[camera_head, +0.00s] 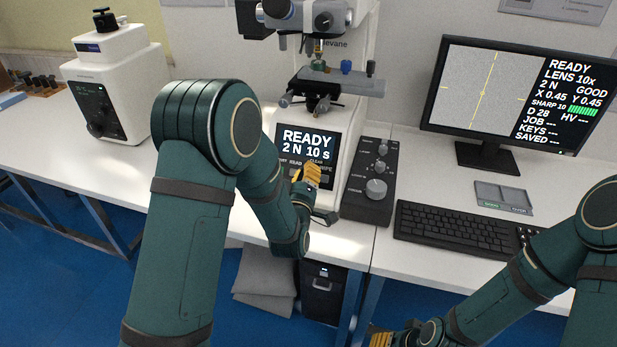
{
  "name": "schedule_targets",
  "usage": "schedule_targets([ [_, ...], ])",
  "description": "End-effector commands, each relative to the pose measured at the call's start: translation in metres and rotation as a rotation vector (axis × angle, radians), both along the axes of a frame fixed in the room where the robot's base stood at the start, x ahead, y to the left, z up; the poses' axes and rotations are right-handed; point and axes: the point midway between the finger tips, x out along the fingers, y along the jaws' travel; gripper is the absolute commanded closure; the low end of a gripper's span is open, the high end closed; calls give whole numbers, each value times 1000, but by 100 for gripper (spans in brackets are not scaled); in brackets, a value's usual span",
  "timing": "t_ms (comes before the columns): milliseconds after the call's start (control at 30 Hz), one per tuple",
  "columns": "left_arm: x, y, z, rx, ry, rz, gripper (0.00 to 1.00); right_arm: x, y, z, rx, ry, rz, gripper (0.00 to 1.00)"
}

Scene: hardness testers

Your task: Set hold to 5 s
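The hardness tester (355,125) stands on the white bench, and its front screen (295,137) reads "READY" and "2 N 10 s". A row of small labels under that text is partly hidden by my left gripper. My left gripper (310,174), with yellow fingers, is in front of the lower part of the screen. Whether it touches the screen, and how far its fingers are apart, I cannot tell. My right gripper (381,339) shows only as a bit of yellow at the bottom edge, low in front of the bench.
A dark knob box (369,183) stands right of the tester. Farther right are a keyboard (455,229), a small grey tray (502,197) and a monitor (520,95) reading "READY", "LENS 10x", "2 N". Another white tester (112,75) stands at left.

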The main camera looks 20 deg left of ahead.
Motion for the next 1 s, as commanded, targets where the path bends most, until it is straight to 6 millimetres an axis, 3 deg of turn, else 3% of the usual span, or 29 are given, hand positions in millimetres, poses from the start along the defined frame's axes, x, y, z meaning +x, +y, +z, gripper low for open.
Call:
schedule_targets([
  [67,0,0,0,0,0,0,100,0,0,0,0,0,0,53],
  [100,0,0,0,0,0,0,95,0,0,0,0,0,0,53],
  [133,0,0,0,0,0,0,100,0,0,0,0,0,0,53],
  [1000,0,0,0,0,0,0,100,0,0,0,0,0,0,53],
])
